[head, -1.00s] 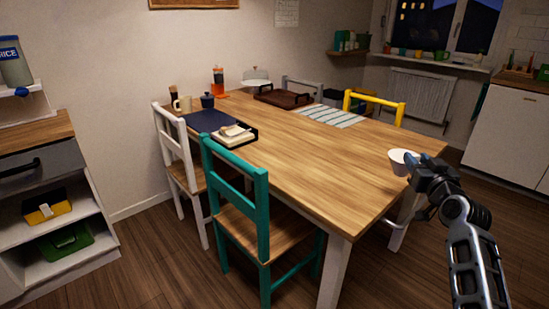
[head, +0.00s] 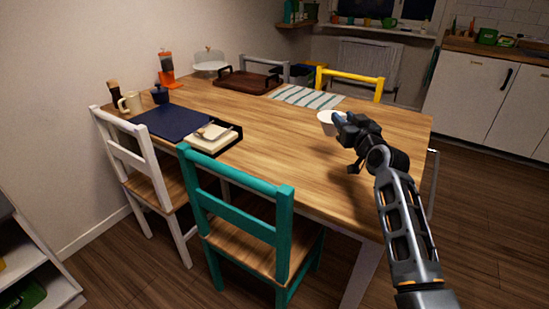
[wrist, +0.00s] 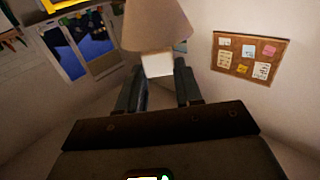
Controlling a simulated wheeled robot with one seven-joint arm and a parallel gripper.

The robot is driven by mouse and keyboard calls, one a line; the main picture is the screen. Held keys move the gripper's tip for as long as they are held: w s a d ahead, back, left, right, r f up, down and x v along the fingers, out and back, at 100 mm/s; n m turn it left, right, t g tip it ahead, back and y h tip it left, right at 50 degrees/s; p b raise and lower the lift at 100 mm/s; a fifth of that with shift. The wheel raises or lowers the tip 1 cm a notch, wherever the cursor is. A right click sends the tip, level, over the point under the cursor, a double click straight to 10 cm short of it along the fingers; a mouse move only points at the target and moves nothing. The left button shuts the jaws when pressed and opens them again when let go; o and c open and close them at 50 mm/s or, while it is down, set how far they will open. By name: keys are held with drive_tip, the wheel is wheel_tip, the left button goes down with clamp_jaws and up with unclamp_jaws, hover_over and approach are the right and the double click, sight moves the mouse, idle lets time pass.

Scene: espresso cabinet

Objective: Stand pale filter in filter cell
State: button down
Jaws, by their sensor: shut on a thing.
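The pale filter (head: 326,121) is held at my gripper (head: 339,122), above the right part of the table in the head view. I cannot tell which place is the filter cell.
The wooden table (head: 290,145) has bare room in its middle. A teal chair (head: 240,200) and a white chair (head: 140,160) stand at its near side, a yellow chair (head: 350,77) behind. A navy mat (head: 172,121), mug (head: 130,102), brown tray (head: 248,83) and striped runner (head: 307,97) lie on it.

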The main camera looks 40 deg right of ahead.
drive_tip(key=shift+w+a+f+p, duration=0.45)
drive_tip(key=shift+a+f+p, duration=0.7)
drive_tip(key=shift+a+f, duration=0.7)
drive_tip(key=shift+w+a+f+p, duration=0.4)
drive_tip(key=shift+a+f+p, duration=0.8)
drive_tip(key=shift+a+f, duration=0.7)
drive_tip(key=shift+w+a+f+p, duration=0.45)
drive_tip(key=shift+a+f+p, duration=0.7)
drive_tip(key=shift+a+f, duration=0.7)
drive_tip(key=shift+a+r, duration=0.1)
drive_tip(key=shift+r, duration=0.05)
drive_tip(key=c, duration=0.8)
unclamp_jaws()
drive_tip(key=shift+o, duration=0.2)
